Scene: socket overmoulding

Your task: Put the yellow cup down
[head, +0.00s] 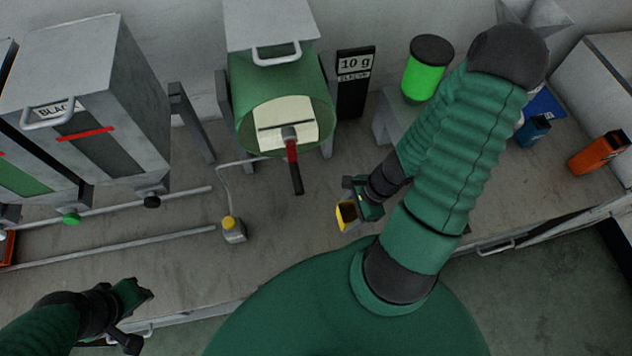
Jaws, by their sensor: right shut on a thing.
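The yellow cup (347,214) is small and sits in my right gripper (352,203), which is shut on it. The cup is tilted, with its dark opening facing left. It is over the grey worktop (275,233), near the middle of the head view. I cannot tell whether it touches the surface. My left gripper (143,298) is at the lower left, near the bench's front edge, away from the cup. Its jaw gap is too unclear to judge.
A "10 g" display (354,64) and a bright green jar (422,77) stand at the back.

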